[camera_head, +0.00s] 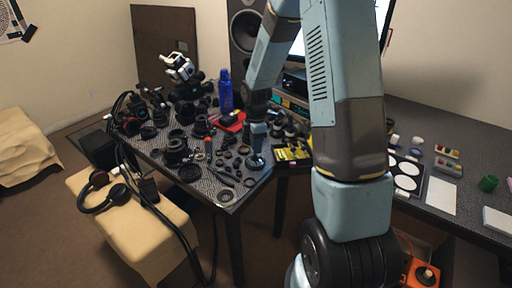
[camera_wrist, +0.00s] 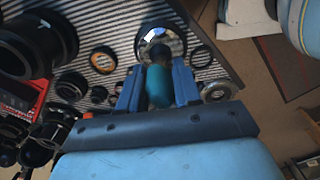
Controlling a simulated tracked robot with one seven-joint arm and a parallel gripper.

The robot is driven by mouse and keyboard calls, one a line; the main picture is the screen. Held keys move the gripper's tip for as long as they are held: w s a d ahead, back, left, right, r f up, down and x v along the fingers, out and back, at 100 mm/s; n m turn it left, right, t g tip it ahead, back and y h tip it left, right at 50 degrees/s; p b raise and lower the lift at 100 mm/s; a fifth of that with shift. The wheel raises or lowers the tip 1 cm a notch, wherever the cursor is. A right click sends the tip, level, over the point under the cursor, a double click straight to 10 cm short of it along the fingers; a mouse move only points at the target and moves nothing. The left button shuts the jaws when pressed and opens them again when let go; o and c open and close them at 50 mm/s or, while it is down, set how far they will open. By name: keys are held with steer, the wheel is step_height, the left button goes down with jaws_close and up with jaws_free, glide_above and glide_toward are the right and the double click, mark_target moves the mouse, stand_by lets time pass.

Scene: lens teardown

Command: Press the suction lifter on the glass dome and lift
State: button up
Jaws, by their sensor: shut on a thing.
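My gripper (camera_wrist: 158,88) is shut on the teal handle of the suction lifter (camera_wrist: 158,90), which stands between the two blue fingers in the wrist view. The lifter's dark end overlaps the lower part of the glass dome (camera_wrist: 163,34), a shiny round piece in a bright ring. I cannot tell whether the cup touches the glass. In the head view, my gripper (camera_head: 258,131) is above the table, and the dome (camera_head: 255,161) lies on the mat below it. The lifter is hard to make out there.
Loose lens rings (camera_wrist: 103,60) and dark barrels (camera_wrist: 30,42) crowd the striped mat (camera_wrist: 120,25). A flat ring (camera_head: 225,197) lies near the table's front corner. A blue bottle (camera_head: 226,90) stands behind, and a yellow-and-black box (camera_head: 292,153) is at the right.

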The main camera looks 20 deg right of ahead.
steer(key=shift+r, duration=4.25)
steer(key=shift+s, duration=0.1)
